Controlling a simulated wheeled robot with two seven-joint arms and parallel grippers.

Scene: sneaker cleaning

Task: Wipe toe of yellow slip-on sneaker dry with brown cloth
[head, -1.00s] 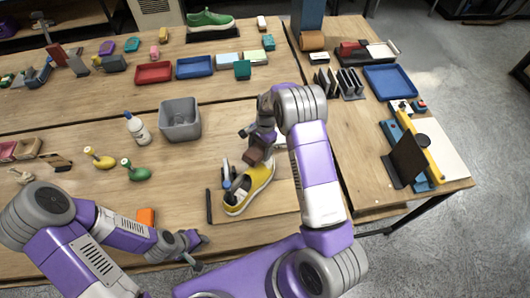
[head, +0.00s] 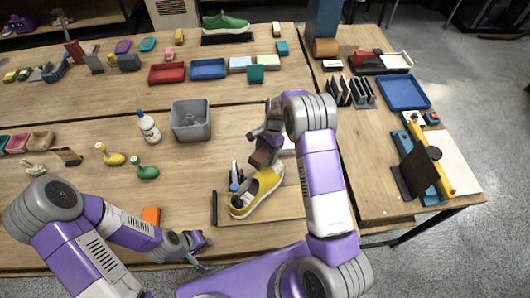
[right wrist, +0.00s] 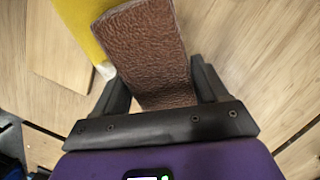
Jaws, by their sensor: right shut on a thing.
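The yellow slip-on sneaker (head: 262,190) with a white sole stands on a low wooden board (head: 290,205) at the table's front middle. My right gripper (head: 265,150) is shut on the brown cloth (head: 262,158) above one end of the sneaker. In the right wrist view the cloth (right wrist: 145,55) is a textured brown piece between the fingers, and a yellow strip of the sneaker (right wrist: 85,30) shows beside it. I cannot tell whether cloth and sneaker touch. My left gripper (head: 203,243) is empty near the table's front edge; its jaw opening is too small to judge.
A grey bin (head: 190,122) and a white bottle (head: 148,127) stand left of the sneaker. Yellow and green brushes lie further left. A dark bar (head: 214,208) and small upright tools (head: 236,175) are close beside the sneaker. A blue tray (head: 403,93) lies on the right table.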

